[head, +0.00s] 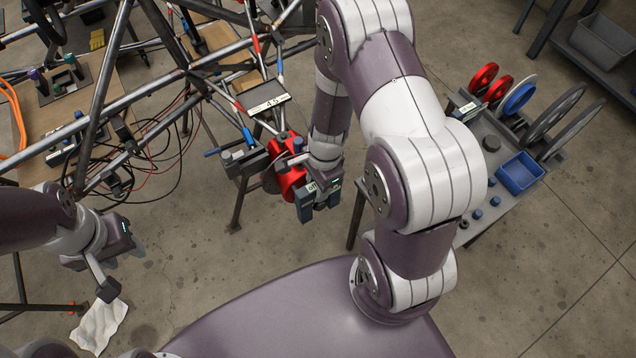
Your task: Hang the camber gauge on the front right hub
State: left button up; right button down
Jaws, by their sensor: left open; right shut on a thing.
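The front right hub (287,152) is red and sits at the end of the tube chassis suspension in the middle of the head view. My forearm and gripper hide part of the grip. My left gripper (92,278) is open and empty at the lower left, well away from the hub.
The tube chassis (150,70) with loose cables fills the upper left. A grey cart (485,165) at right holds red, blue and grey discs and a blue bin (519,173). A white cloth (98,325) lies on the floor at lower left.

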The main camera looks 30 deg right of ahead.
jog(key=shift+f+b, duration=0.4)
jog(key=shift+f, duration=0.2)
jog(key=c, duration=0.7)
grip_release()
jog(key=r+p, duration=0.1)
jog(key=r, duration=0.2)
jog(key=d+r, duration=0.1)
jog(key=r, duration=0.3)
jog(key=r+p, duration=0.1)
jog(key=r, duration=0.3)
jog(key=shift+d+r+p, duration=0.2)
jog(key=shift+r+p, duration=0.05)
jog(key=shift+p, duration=0.1)
jog(key=shift+r, duration=0.55)
jog(key=shift+w, duration=0.1)
